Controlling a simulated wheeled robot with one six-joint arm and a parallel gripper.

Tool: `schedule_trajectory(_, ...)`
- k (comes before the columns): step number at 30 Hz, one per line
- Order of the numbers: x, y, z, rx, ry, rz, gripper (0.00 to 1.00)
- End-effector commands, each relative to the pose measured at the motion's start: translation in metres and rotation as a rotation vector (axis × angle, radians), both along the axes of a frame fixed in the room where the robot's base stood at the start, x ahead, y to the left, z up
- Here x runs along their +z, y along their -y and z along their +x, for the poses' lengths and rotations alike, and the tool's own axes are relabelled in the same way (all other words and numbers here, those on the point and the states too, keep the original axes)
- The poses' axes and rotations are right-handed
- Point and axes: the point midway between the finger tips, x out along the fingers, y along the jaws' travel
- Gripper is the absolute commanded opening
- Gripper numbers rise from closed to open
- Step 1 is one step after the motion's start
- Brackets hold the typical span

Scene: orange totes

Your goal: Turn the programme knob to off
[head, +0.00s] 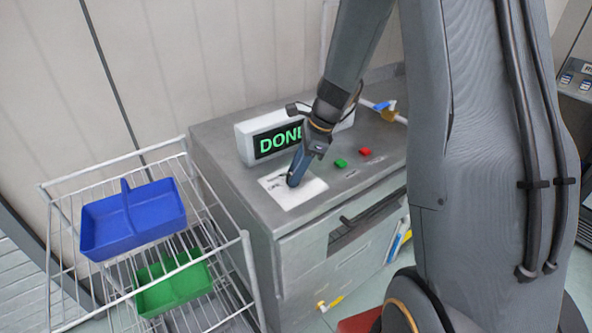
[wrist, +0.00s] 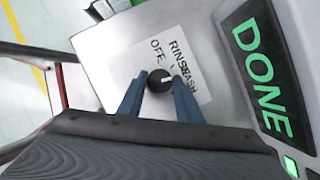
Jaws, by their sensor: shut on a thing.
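The programme knob (wrist: 160,80) is round and black with a white pointer mark. In the wrist view the mark points right, toward the WASH lettering and away from OFF. The knob sits on a white label plate (wrist: 125,62) printed OFF, RINSE and WASH, the last partly covered. My gripper (wrist: 160,79) has its two blue fingers on either side of the knob and is shut on it. In the head view my gripper (head: 294,178) reaches down onto the label plate (head: 305,192) and hides the knob.
A display (head: 272,143) reading DONE stands behind the plate on the grey machine (head: 225,150). A green button (head: 340,163) and a red button (head: 365,152) lie to the right. A wire rack (head: 247,262) with a blue tote (head: 105,232) and a green tote (head: 185,288) stands left.

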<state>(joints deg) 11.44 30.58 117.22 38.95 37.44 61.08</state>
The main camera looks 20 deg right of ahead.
Motion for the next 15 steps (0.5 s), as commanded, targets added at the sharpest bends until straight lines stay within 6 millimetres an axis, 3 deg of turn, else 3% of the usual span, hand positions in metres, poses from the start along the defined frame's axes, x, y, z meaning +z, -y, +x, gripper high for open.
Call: schedule_trajectory(15, -0.0006, -0.0003, 0.0048, 0.492, 0.000, -0.001, 0.09)
